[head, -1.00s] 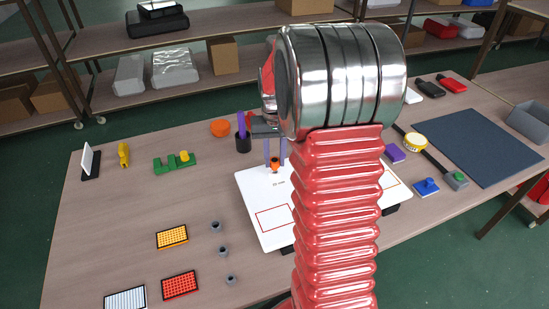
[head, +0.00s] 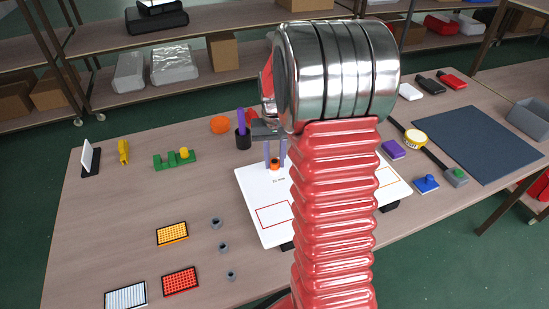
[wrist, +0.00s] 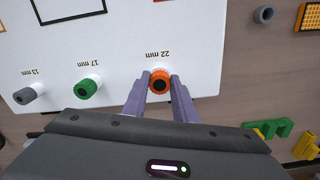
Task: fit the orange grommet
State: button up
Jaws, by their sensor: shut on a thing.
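My gripper (wrist: 160,78) has its two purple fingers closed on the orange grommet (wrist: 159,82), one finger on each side. The grommet is a ring with a dark centre, at the "22 mm" mark of the white panel (wrist: 125,25). I cannot tell how deep it sits in the panel. A green grommet (wrist: 88,88) is at the "17 mm" mark and a grey one (wrist: 26,95) at the "13 mm" mark. In the head view the orange grommet (head: 275,163) shows small between the fingers, and my arm hides much of the panel (head: 257,190).
A green block with a yellow peg (head: 174,159), a dark cup with a purple rod (head: 243,140) and an orange round piece (head: 220,124) stand left of the panel. Several grey rings (head: 223,247) and coloured grids (head: 180,281) lie nearer. A dark mat (head: 480,140) is at right.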

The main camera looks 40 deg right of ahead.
jog(key=shift+f, duration=0.3)
jog(key=o, duration=1.1)
jog(key=shift+r, duration=0.1)
notch_tip(320, 180, up, 14)
jog(key=shift+f, duration=0.2)
dwell(0.7)
